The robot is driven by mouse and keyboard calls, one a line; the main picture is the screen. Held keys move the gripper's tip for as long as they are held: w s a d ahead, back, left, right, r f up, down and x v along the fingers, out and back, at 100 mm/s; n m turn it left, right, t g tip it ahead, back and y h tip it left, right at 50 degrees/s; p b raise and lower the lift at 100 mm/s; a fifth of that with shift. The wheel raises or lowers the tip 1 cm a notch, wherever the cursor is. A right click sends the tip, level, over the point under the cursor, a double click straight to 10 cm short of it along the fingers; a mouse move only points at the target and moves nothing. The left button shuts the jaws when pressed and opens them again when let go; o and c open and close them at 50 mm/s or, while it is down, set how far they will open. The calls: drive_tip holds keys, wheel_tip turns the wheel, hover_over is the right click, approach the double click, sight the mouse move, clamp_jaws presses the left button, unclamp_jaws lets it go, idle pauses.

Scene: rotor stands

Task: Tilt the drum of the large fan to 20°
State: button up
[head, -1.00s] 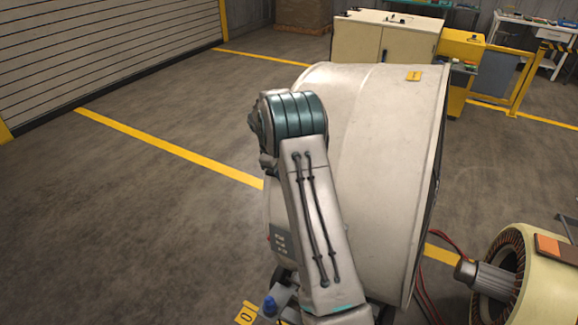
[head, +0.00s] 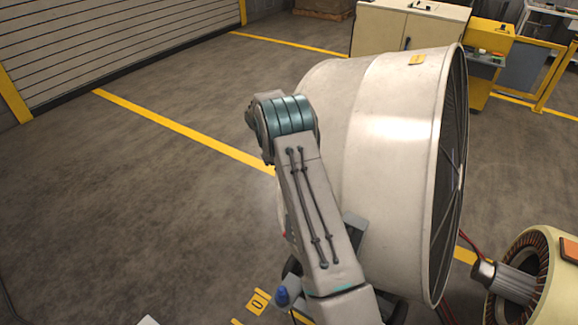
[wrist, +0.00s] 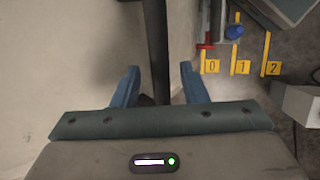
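The large fan's pale drum (head: 385,150) fills the middle of the head view. Its dark grille face (head: 452,170) points right, and a small yellow tag (head: 417,59) sits on top. I cannot read its tilt angle. My arm reaches down in front of the drum's left side; my gripper is hidden in the head view. In the wrist view my gripper (wrist: 159,83) has its two blue fingers apart. A dark upright strip (wrist: 157,40) shows between them, with pale surfaces on both sides. I see gaps beside the strip and cannot tell contact.
Yellow number plates 0 (wrist: 211,62), 1 (wrist: 240,60) and 2 (wrist: 272,60) lie near a blue knob (wrist: 234,31). A motor with a cream ring (head: 540,270) stands at lower right. Cabinets (head: 405,28) stand behind.

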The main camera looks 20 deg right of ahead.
drive_tip(key=shift+r, duration=0.1)
drive_tip(key=b+v, duration=0.1)
drive_tip(key=v, duration=1.2)
drive_tip(key=shift+a+r+b, duration=0.25)
drive_tip(key=shift+r+b, duration=0.05)
drive_tip(key=shift+b, duration=0.1)
drive_tip(key=shift+w, duration=0.1)
